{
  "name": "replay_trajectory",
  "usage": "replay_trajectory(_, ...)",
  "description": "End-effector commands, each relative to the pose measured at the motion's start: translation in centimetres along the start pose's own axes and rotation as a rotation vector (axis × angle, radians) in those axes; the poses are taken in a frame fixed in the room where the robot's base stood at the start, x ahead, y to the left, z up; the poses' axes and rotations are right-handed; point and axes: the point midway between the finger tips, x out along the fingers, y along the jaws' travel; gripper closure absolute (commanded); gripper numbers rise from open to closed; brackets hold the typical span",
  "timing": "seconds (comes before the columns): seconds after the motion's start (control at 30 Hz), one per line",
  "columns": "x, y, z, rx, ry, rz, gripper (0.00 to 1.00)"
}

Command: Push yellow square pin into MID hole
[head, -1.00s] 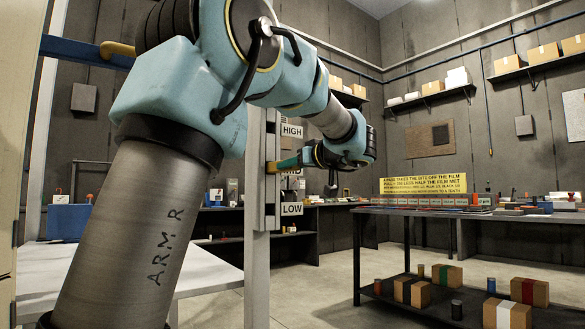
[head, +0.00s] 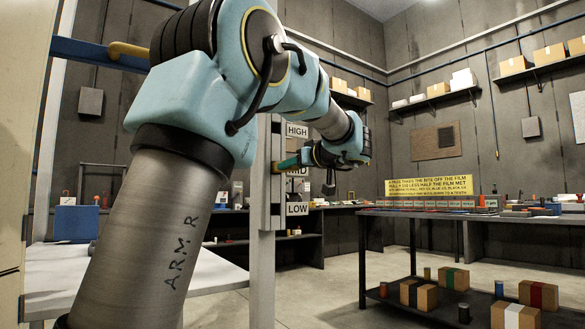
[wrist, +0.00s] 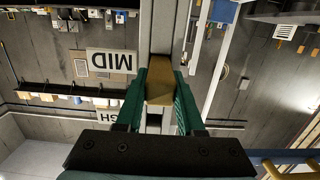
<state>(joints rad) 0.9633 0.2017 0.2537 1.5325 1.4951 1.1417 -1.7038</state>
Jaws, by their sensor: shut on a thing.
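The post (head: 260,240) stands upright in the head view, with the HIGH (head: 297,130), MID and LOW (head: 297,209) labels on its right side. My gripper (head: 281,166) reaches it from the right at MID height, partly covering that label. In the wrist view, upside down, the MID label (wrist: 111,61) is beside the post (wrist: 160,25). There my green fingers (wrist: 162,78) are shut on the yellow square pin (wrist: 160,91). The pin's far end meets the post face at about MID level. The MID hole is hidden, and I cannot tell how deep the pin sits.
A dark square opening (wrist: 153,121) shows on the post, between my fingers in the wrist view. A pale table (head: 215,278) stands left of the post. A dark bench (head: 450,213) with a yellow sign (head: 428,187) is at the right, with boxes on its low shelf.

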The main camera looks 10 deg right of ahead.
Motion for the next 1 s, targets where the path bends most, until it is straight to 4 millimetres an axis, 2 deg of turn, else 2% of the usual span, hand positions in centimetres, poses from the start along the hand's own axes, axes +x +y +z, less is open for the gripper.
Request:
replay_trajectory(0.7, 1.7, 0.0, -0.1, 0.0, 0.0, 0.0, 1.0)
replay_trajectory(0.73, 1.7, 0.0, -0.1, 0.0, 0.0, 0.0, 0.6)
replay_trajectory(1.0, 1.6, 0.0, -0.1, 0.0, 0.0, 0.0, 0.29)
